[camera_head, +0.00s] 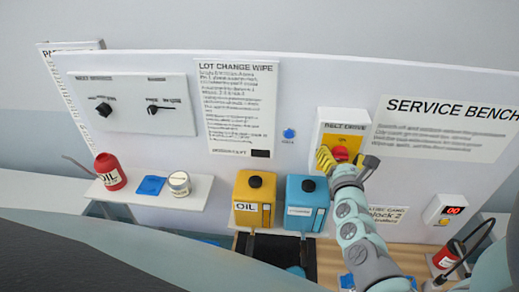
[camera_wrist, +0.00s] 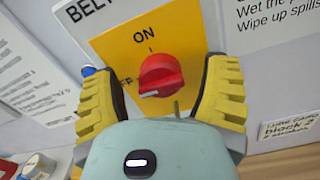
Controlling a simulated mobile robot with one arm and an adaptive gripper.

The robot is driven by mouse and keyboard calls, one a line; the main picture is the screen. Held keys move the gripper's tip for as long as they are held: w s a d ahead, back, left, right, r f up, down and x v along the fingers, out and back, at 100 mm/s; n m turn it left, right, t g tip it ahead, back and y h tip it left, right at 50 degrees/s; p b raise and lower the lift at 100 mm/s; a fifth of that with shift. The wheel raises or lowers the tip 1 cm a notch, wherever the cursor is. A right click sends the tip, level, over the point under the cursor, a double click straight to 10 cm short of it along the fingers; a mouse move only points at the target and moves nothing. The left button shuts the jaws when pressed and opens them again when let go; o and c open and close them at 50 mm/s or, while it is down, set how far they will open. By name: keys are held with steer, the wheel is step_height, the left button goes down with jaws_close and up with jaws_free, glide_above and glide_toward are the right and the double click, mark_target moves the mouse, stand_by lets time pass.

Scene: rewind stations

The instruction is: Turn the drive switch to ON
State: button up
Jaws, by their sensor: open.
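The drive switch is a red knob (camera_head: 340,153) on a yellow panel (camera_head: 343,128) labelled "BELT DRIVE". In the wrist view the knob (camera_wrist: 161,74) sits below the word "ON", with a partly hidden "OFF" to its left. Its grip bar lies roughly sideways, towards the "OFF" side. My gripper (camera_head: 346,161) is in front of the panel. In the wrist view its yellow ridged fingers (camera_wrist: 161,84) are open, one on each side of the knob, with visible gaps. I cannot tell how far the fingertips are from the panel.
A yellow oil container (camera_head: 254,202) and a blue container (camera_head: 306,205) stand left of my arm. A shelf (camera_head: 200,190) holds a red oil can (camera_head: 110,172) and a small tin (camera_head: 179,184). A panel with two black knobs (camera_head: 135,104) is at left.

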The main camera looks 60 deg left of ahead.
steer(key=shift+o, duration=0.3)
steer(key=shift+a, duration=0.15)
steer(key=shift+w, duration=0.1)
steer(key=c, duration=1.2)
steer(key=shift+c, duration=0.2)
steer(key=shift+m+b, duration=0.6)
steer(key=shift+m, duration=0.1)
steer(key=shift+f+m+b, duration=0.1)
steer(key=shift+m+b, duration=0.55)
steer(key=shift+m, duration=0.35)
steer(key=m+b, duration=0.1)
steer(key=m, duration=0.4)
steer(key=shift+w, duration=0.1)
steer(key=shift+m, duration=0.4)
steer(key=shift+d, duration=0.2)
